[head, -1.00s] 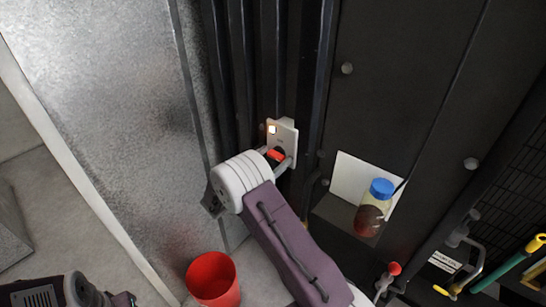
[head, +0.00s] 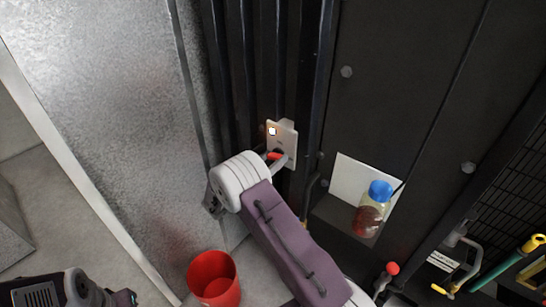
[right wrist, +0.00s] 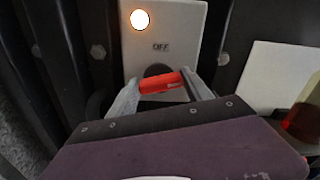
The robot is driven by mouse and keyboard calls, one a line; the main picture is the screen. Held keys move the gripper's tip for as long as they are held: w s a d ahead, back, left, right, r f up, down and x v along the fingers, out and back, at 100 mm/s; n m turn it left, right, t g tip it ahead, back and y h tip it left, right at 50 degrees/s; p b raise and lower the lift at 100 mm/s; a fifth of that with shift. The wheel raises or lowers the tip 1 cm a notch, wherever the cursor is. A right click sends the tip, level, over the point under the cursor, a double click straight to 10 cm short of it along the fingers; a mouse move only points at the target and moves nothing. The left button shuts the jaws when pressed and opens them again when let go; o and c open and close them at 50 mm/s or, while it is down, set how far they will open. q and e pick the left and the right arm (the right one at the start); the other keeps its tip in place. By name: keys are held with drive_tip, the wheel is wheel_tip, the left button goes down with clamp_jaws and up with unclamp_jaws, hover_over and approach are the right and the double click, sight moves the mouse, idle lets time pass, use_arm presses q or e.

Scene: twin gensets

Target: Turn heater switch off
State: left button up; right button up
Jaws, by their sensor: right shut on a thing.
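The heater switch is a white plate (head: 283,133) on the dark ribbed wall, with a lit lamp (head: 272,131) at its top left. In the right wrist view, the plate (right wrist: 191,25) carries the word OFF above a red handle (right wrist: 161,83), and its round lamp (right wrist: 140,19) glows. The red handle lies nearly level, its right end slightly raised. My right gripper (right wrist: 162,88) is shut on the red handle, one finger at each end. In the head view my right gripper (head: 281,160) partly covers the handle. My left gripper is not in view; part of my left arm shows at bottom left.
A jar with a blue lid (head: 371,210) stands right of the switch, before a white sheet. A red-knobbed lever (head: 392,269) and yellow-handled parts (head: 532,244) are at lower right.

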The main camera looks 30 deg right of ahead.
drive_tip(key=n, duration=0.1)
drive_tip(key=n+p, duration=0.1)
drive_tip(key=n, duration=0.1)
drive_tip(key=shift+w+r+n+p, duration=0.1)
drive_tip(key=shift+r+n+p, duration=0.2)
drive_tip(key=shift+p, duration=0.1)
drive_tip(key=n+p, duration=0.2)
drive_tip(key=n, duration=0.2)
drive_tip(key=shift+w+a+f+n, duration=0.1)
drive_tip(key=shift+n, duration=0.2)
drive_tip(key=n+p, duration=0.1)
drive_tip(key=n, duration=0.2)
drive_tip(key=shift+f+n+p, duration=0.2)
drive_tip(key=shift+n+p, duration=0.2)
drive_tip(key=shift+n, duration=1.3)
drive_tip(key=o, duration=1.4)
drive_tip(key=shift+w, duration=0.1)
drive_tip(key=shift+c, duration=0.2)
drive_tip(key=shift+a+f, duration=0.1)
drive_tip(key=shift+a, duration=0.05)
